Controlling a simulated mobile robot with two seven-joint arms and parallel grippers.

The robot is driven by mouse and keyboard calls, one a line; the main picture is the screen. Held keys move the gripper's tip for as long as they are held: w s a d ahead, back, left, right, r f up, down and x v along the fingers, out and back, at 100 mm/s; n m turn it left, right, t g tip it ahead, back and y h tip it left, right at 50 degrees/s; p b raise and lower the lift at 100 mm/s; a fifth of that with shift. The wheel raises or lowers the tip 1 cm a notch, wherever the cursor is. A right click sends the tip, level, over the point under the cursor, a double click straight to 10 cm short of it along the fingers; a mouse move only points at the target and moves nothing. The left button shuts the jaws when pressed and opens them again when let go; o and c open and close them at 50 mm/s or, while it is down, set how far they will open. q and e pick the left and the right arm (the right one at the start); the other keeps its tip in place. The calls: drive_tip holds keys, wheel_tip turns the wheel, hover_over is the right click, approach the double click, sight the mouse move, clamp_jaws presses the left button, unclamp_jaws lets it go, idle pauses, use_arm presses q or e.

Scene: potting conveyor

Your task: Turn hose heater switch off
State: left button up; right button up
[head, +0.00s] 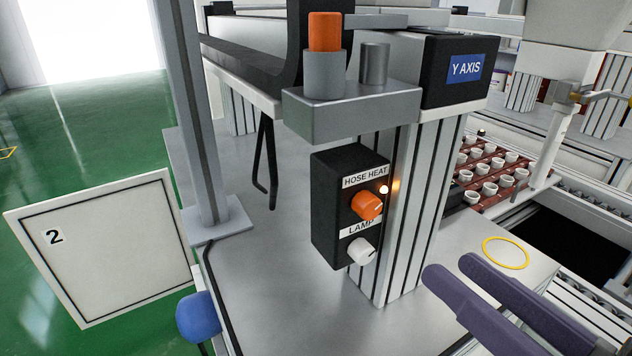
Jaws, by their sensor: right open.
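The black switch box (327,208) is fixed to the aluminium post (408,225) in the middle of the head view. Its upper orange knob (366,205) sits below the label HOSE HEAT (365,177). A small indicator light (384,189) beside that knob glows orange. A white knob (361,251) sits lower, below the label LAMP. My right gripper (450,268) is at the lower right, with two purple fingers apart and nothing between them. It is to the right of the box and clear of both knobs. My left gripper is not in view.
Above the box, a grey bracket (350,113) carries an orange-topped cylinder (324,45). A yellow ring (505,253) lies on the grey table (300,305). A tray of white pots (490,172) stands behind. A blue ball (198,316) is lower left.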

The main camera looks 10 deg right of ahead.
sight(374, 208)
drive_tip(key=x, duration=1)
drive_tip(key=shift+f+p, duration=0.1)
drive_tip(key=shift+p, duration=0.2)
clamp_jaws()
